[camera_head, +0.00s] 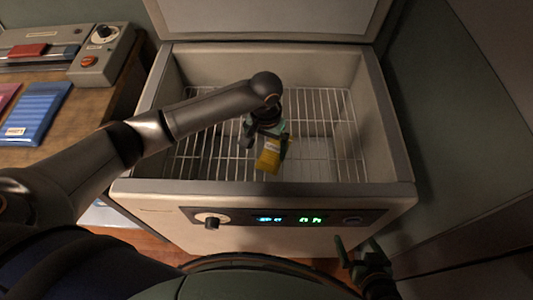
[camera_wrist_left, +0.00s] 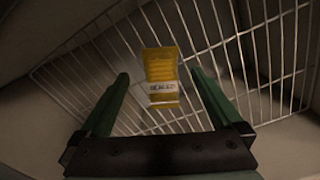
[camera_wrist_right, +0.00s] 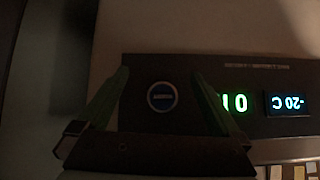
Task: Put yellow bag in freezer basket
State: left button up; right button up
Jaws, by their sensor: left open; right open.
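The yellow bag (camera_head: 268,156) is inside the open freezer, at the wire basket (camera_head: 200,150), just below my left gripper (camera_head: 268,143). In the left wrist view the yellow bag (camera_wrist_left: 161,76), with a white label band, shows beyond and between the open fingers of my left gripper (camera_wrist_left: 158,100), against the wire grid of the basket (camera_wrist_left: 225,45). The fingers appear apart from it. My right gripper (camera_head: 358,248) is open and empty in front of the freezer's front panel. The right wrist view shows the panel between its fingers (camera_wrist_right: 160,90).
The freezer (camera_head: 150,205) has its lid (camera_head: 270,15) raised. A dark wall stands close on the right.

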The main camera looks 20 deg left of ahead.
pick_arm(q)
notch_tip(320, 180, up, 3)
jog(key=shift+f, duration=0.1)
pick_arm(e)
jog(key=shift+s+d, duration=0.3)
jog(key=shift+s, duration=0.05)
jog(key=shift+w+a+r, duration=0.1)
jog(key=shift+w+a, duration=0.1)
dwell(0.8)
